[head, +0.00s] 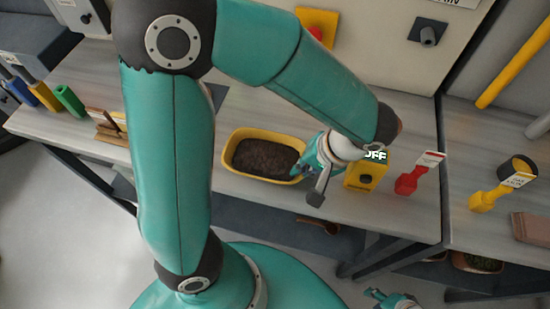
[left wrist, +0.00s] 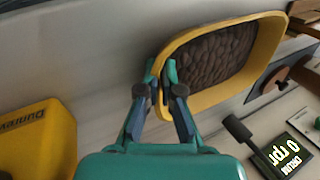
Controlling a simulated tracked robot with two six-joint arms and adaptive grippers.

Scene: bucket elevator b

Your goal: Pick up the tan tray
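A yellow-tan tray (head: 229,166) filled with dark brown lumps stands on the grey bench in the head view. In the left wrist view the tray (left wrist: 208,99) is at the upper right. My left gripper (head: 302,170) is at the tray's right end. In the left wrist view its two fingers (left wrist: 161,82) straddle the near rim, one inside and one outside, closed in on it. Whether the tray is lifted is not clear. My right gripper (head: 376,294) shows only partly at the bottom of the head view; its opening cannot be made out.
A yellow box marked OFF (head: 366,176) stands right of my left gripper, with red (head: 410,182) and yellow (head: 485,199) tagged handles beyond. Wooden pieces (head: 106,126) and coloured blocks (head: 47,95) are at left.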

